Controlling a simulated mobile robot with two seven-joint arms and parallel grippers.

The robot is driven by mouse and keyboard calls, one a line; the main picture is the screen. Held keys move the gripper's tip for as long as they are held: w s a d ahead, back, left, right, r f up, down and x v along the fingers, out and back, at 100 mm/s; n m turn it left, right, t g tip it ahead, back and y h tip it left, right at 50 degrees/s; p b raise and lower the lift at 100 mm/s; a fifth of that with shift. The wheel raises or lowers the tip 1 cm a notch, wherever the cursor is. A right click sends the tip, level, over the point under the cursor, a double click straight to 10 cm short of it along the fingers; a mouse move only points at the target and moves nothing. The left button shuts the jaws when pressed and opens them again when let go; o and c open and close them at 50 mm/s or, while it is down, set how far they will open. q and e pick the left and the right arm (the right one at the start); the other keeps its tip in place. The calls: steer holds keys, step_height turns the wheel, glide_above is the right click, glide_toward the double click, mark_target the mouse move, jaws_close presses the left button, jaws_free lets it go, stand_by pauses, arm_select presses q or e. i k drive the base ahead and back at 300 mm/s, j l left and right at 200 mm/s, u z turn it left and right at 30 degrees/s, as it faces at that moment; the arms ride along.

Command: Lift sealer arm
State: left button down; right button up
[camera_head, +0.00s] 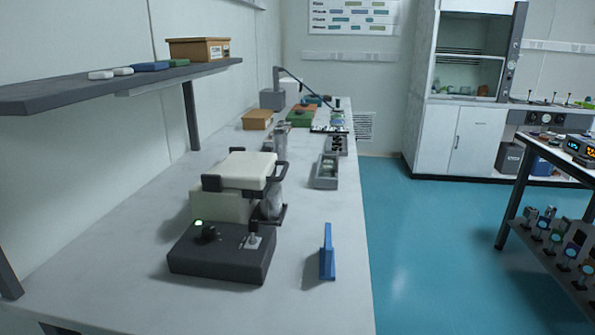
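A sealer with a dark base (222,258) and a cream body (222,206) stands on the near part of the white bench. A green light glows on its base beside a dark knob. Its cream upper arm (247,170) lies over the body, with a dark handle (272,173) at the right side. From this angle I cannot tell whether the arm is fully down. Neither of my grippers is in view.
A blue upright piece (327,253) stands right of the sealer on the white bench (317,303). Grey trays (326,172) and boxes stand farther back. A dark shelf (110,88) overhangs the left side. Blue floor (430,260) is clear to the right, before a dark-framed cart.

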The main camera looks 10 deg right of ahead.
mark_target(255, 171)
steer(key=i+l+z, duration=0.1)
steer(key=k, duration=0.35)
steer(key=i+l, duration=0.1)
steer(key=l, duration=0.3)
steer(key=i+l, duration=0.15)
steer(key=l, duration=0.2)
steer(key=i+l, duration=0.1)
steer(key=l, duration=0.3)
steer(key=i+l, duration=0.1)
steer(key=l, duration=0.3)
steer(key=u, duration=1.6)
